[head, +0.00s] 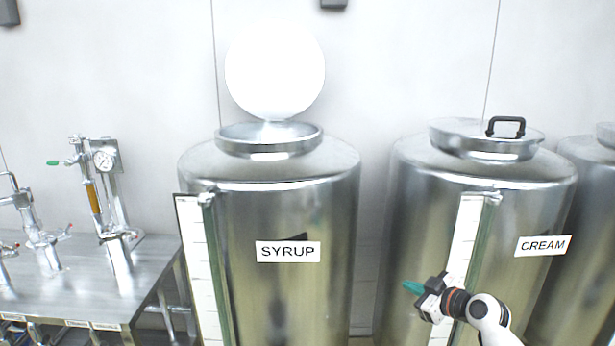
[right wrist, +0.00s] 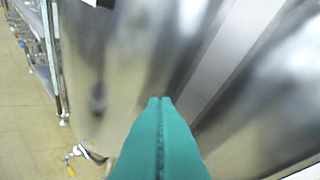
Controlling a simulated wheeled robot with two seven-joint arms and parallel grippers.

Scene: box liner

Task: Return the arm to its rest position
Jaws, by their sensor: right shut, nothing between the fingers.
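My right arm (head: 490,315) comes in at the lower right of the head view, in front of the tank labelled CREAM (head: 415,220). My right gripper (head: 411,287) points left, with its green fingers together and nothing held. In the right wrist view the green fingers (right wrist: 160,105) lie closed against each other, with blurred steel tank walls beyond. Whether they touch a tank cannot be told, though they look apart from it. My left gripper is not in view.
The SYRUP tank (head: 300,215) has its round lid (head: 275,70) raised upright. The CREAM tank's lid (head: 470,131) is down. A steel table (head: 80,290) with valves and a gauge (head: 104,159) stands left. Valve fittings (right wrist: 78,153) show low near the tiled floor (right wrist: 30,130).

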